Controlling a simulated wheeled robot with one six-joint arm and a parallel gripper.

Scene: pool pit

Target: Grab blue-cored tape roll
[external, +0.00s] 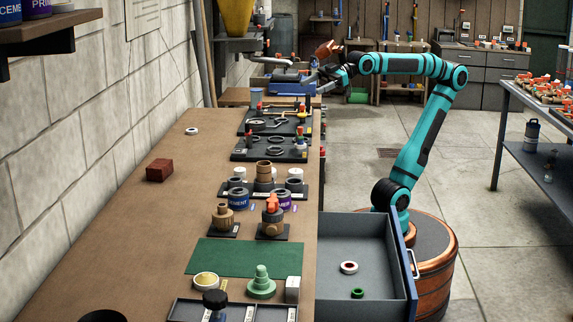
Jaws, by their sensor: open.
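A small white ring-shaped roll (192,131) lies flat on the bench near the wall; its core looks dark, and I cannot tell its colour. A white roll with a dark reddish core (349,267) and a smaller green ring (357,293) lie in the open drawer. I cannot make out a clearly blue core on any roll. My gripper (322,79) is open at the bench's far end, beside a blue box (290,87), far from these rolls. Its fingers are small in this view.
The bench (110,230) holds a red brick (159,170), several fittings and cans on black plates, and a green mat (245,257). The grey drawer (385,230) juts out beside my base. A metal shelf (530,100) stands at the right. Floor between is clear.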

